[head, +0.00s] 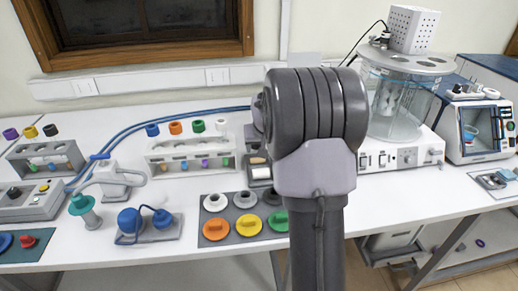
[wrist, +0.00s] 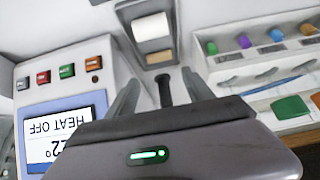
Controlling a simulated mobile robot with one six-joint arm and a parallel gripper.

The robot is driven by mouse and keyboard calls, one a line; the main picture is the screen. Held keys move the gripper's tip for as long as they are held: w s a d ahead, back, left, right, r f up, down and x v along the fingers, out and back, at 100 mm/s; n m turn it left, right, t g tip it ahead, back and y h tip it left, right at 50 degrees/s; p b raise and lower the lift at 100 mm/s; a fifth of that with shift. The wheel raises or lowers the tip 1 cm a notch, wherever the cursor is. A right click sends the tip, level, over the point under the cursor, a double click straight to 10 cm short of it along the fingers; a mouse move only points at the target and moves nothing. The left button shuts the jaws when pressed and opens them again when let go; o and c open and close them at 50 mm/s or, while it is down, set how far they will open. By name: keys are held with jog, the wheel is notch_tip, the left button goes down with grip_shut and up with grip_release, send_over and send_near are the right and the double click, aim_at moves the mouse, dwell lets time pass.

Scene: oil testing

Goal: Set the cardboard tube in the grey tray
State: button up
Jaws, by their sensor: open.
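A small tan piece that may be the cardboard tube (wrist: 159,57) lies in the dark lower slot of a grey holder, just beside a white roll (wrist: 152,28). In the head view the tan piece (head: 258,160) shows just left of my arm. My gripper (wrist: 160,77) is open in the wrist view, its two fingers apart and pointing towards the holder. A dark post (wrist: 165,92) shows between the fingers; I see no tube held. In the head view my arm hides the gripper. A shallow grey tray (head: 490,181) lies at the right end of the bench with small items in it.
A heater panel with a display (wrist: 58,130) and coloured buttons is left of the gripper. In the head view, a mat with coloured knobs (head: 246,226) and a rack with coloured caps (head: 188,158) stand left. A glass bath (head: 398,100) and an instrument (head: 482,128) stand right.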

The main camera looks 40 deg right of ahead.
jog(key=s+a+r+y, duration=0.1)
jog(key=s+a+r, duration=0.3)
jog(key=a, duration=0.5)
jog(key=s+a+r+n+y, duration=0.1)
jog(key=s+a+r, duration=0.3)
jog(key=a, duration=0.4)
jog(key=s+a+r+y, duration=0.1)
jog(key=s+a+r, duration=0.35)
jog(key=a, duration=0.45)
jog(key=s+a+f+y, duration=0.1)
jog(key=s+a, duration=0.4)
jog(key=s, duration=0.3)
jog(key=s+a+f+y, duration=0.1)
jog(key=s+a+f, duration=0.1)
jog(key=s+a, duration=0.4)
jog(key=shift+s+n, duration=0.4)
jog(key=shift+s, duration=0.5)
jog(key=shift+c, duration=0.2)
